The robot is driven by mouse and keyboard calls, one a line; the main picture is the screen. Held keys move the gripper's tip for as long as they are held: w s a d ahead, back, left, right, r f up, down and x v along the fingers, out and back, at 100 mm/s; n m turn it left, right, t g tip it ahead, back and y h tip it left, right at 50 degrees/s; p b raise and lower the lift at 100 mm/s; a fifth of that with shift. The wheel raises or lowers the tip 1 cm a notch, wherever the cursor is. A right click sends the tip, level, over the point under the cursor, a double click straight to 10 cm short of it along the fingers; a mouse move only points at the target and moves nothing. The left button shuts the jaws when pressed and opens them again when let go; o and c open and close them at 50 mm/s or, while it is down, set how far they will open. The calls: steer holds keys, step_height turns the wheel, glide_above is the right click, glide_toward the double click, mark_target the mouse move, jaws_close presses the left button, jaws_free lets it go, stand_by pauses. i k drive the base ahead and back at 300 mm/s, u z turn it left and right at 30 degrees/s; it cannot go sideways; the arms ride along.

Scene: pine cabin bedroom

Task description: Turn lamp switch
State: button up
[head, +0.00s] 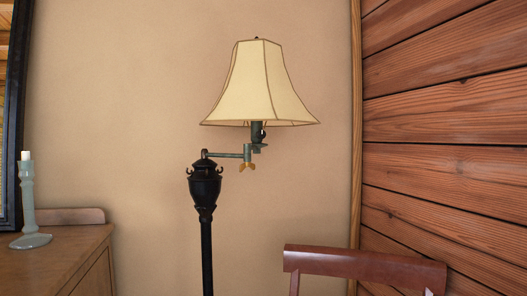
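A floor lamp with a cream paneled shade (261,88) stands against the beige wall in the head view. Its black pole (206,245) rises to an urn-shaped top (205,186). A short swing arm (225,155) runs right from there to the green-grey socket (257,133) under the shade. A small brass-coloured winged piece (247,167) hangs below the arm's joint; I cannot tell whether it is the switch. A small dark part (264,134) shows on the socket's right side. My gripper is not in view.
A wooden dresser (60,255) with a candlestick (28,205) stands at left, beside a dark-framed mirror (14,110). A reddish-brown chair back (365,265) stands at lower right, before the wood plank wall (445,150).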

mark_target(260, 134)
steer(key=k, duration=0.65)
steer(key=u, duration=0.65)
steer(key=i, duration=1.2)
steer(key=u, duration=0.45)
